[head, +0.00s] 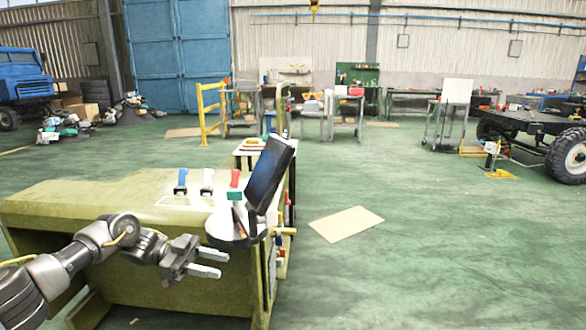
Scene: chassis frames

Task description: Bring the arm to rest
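My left arm comes in from the lower left, stretched over the front of an olive-green bench (110,195). My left gripper (213,262) points right, with its two fingers apart and nothing visible between them. It is close to the bench's front face, just below a round grey stand (222,230) that carries a dark tilted screen (268,172). I cannot tell whether it touches the bench. My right gripper and arm are not in view.
Blue (181,181), white (207,181) and red (235,178) handles stand on the bench top. A flat tan sheet (346,224) lies on the green floor to the right. Open floor extends right, towards a wheeled chassis (535,125). Workbenches and carts line the back wall.

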